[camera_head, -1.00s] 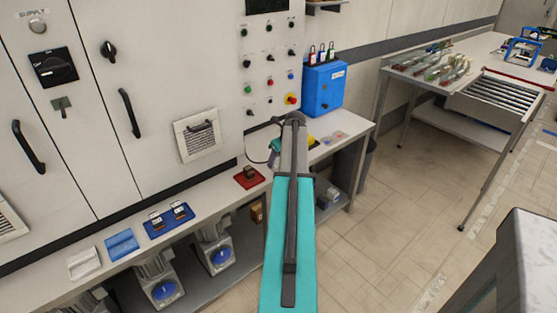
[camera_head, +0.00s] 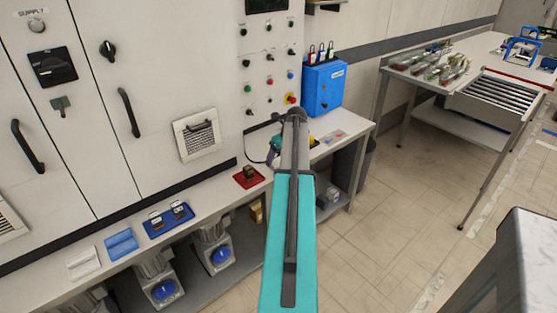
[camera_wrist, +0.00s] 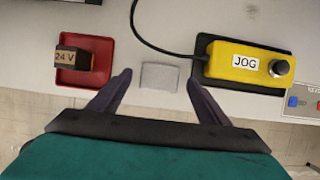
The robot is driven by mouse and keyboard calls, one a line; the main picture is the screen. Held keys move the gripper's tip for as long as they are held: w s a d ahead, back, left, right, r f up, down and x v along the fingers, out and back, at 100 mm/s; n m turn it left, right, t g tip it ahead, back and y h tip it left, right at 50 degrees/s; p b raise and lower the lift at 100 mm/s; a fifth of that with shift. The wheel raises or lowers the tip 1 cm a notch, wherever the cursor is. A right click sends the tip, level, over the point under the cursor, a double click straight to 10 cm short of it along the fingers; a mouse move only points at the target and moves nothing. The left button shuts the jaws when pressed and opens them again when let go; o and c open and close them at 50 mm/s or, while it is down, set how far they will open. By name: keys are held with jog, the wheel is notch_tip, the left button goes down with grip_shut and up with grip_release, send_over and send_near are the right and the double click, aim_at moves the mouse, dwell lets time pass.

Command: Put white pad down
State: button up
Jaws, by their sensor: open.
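The white pad (camera_wrist: 160,78) is a small, pale square lying flat on the bench in the wrist view. It sits between a red tray on the left and a yellow JOG pendant on the right. My gripper (camera_wrist: 159,75) is open, with one dark fingertip on each side of the pad. Gaps show between the pad and both fingers, so nothing is held. In the head view my arm hides the pad, and only a part of my gripper (camera_head: 275,150) shows left of the arm.
The red tray (camera_wrist: 104,48) holds a 24 V block (camera_wrist: 72,59). The JOG pendant (camera_wrist: 245,62) lies on a dark mat, its black cable arching above the pad. A blue lockout box (camera_head: 324,88) stands at the bench's back. Blue and white cloths (camera_head: 83,263) lie further left.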

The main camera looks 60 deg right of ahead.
jog(key=v, duration=1)
jog(key=shift+b, duration=0.3)
jog(key=shift+s, duration=0.1)
dwell(0.3)
